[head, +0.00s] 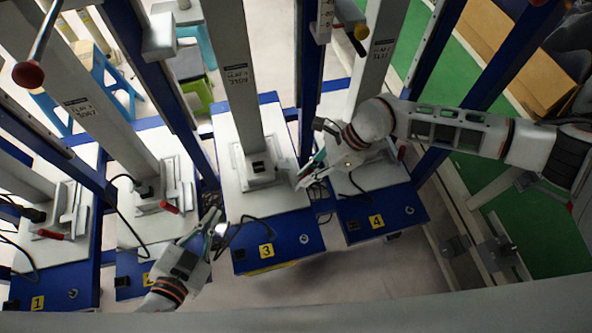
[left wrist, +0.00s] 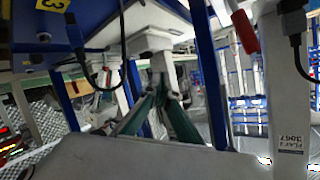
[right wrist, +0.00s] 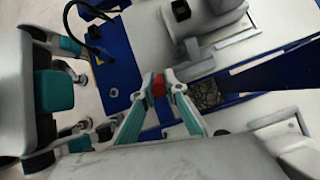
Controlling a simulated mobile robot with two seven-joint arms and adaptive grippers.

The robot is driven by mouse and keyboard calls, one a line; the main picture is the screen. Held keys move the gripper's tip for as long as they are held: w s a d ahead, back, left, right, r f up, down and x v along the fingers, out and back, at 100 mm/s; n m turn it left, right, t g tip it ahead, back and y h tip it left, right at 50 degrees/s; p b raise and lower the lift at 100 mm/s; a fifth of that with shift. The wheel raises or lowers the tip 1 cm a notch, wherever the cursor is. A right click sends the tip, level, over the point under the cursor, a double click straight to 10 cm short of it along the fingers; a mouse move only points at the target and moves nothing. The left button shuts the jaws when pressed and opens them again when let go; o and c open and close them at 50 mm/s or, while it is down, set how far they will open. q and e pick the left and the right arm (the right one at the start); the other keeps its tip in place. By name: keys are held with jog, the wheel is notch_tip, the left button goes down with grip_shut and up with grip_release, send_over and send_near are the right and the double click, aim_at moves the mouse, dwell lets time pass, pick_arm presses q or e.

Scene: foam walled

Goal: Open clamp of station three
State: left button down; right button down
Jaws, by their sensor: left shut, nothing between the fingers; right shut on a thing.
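Station three (head: 240,205) is the white-topped blue table in the middle, with a yellow 3 label (head: 266,250) on its front. Its clamp (head: 262,178) sits at the foot of a grey column. My right gripper (head: 308,175) is at the right side of this clamp. In the right wrist view its fingertips are shut on the red clamp handle (right wrist: 159,86), which is hard to make out in the head view. My left gripper (head: 216,218) is shut and empty, in front of the gap between stations two and three. Its teal fingers meet in the left wrist view (left wrist: 162,92).
Station four (head: 405,205) stands to the right under my right arm. Station two's red handle (head: 169,207) and station one's red handle (head: 50,234) are to the left. Tall columns and blue posts rise between tables. Black cables (head: 240,222) loop near my left gripper.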

aim_at(303, 176)
pick_arm(q)
jog(key=w+d+r+m+g+h, duration=0.2)
jog(key=w+d+r+m+h, duration=0.2)
jog(key=d+r+m+h, duration=0.65)
jog(key=w+d+r+m+g+h, duration=0.25)
jog(key=w+d+r+m, duration=0.2)
jog(key=m, duration=1.15)
jog(key=w+a+f+m+g+y, duration=0.4)
jog(key=a+f+m+g+y, duration=0.4)
jog(key=m, duration=1.1)
jog(key=shift+g+h, duration=0.45)
jog(key=shift+h, duration=0.35)
jog(key=x, duration=1.4)
jog(key=shift+f, duration=0.15)
pick_arm(e)
jog(key=shift+s+f, duration=0.1)
pick_arm(q)
jog(key=shift+d+f, duration=0.25)
jog(key=shift+d, duration=0.2)
